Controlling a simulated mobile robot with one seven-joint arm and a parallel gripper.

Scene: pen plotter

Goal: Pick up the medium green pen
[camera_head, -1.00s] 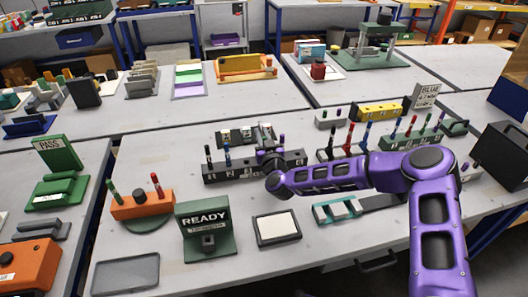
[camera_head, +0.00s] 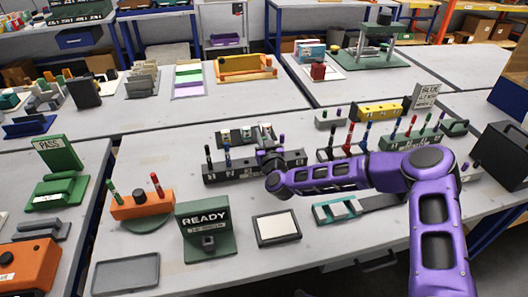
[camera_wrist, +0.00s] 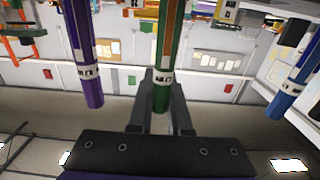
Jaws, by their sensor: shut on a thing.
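A green pen (camera_wrist: 168,50) with a white band that bears small, partly legible lettering stands between the two fingers of my gripper (camera_wrist: 161,95) in the wrist view. The fingers are shut on it near the band. A purple pen (camera_wrist: 82,50) is to its left and a blue pen (camera_wrist: 290,88) to its right, both apart from the fingers. In the head view my gripper (camera_head: 268,158) is at the dark pen rack (camera_head: 237,172). The held pen is hidden there behind my arm and gripper. The rack's blue pen (camera_head: 227,154) and purple pen (camera_head: 282,141) stand on either side.
An orange stand (camera_head: 140,207) with a green and a red pen is at the left. The READY sign (camera_head: 205,222) and a framed pad (camera_head: 277,228) are in front. Another rack (camera_head: 345,150) with several pens is to the right. A flat tray (camera_head: 126,272) lies front left.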

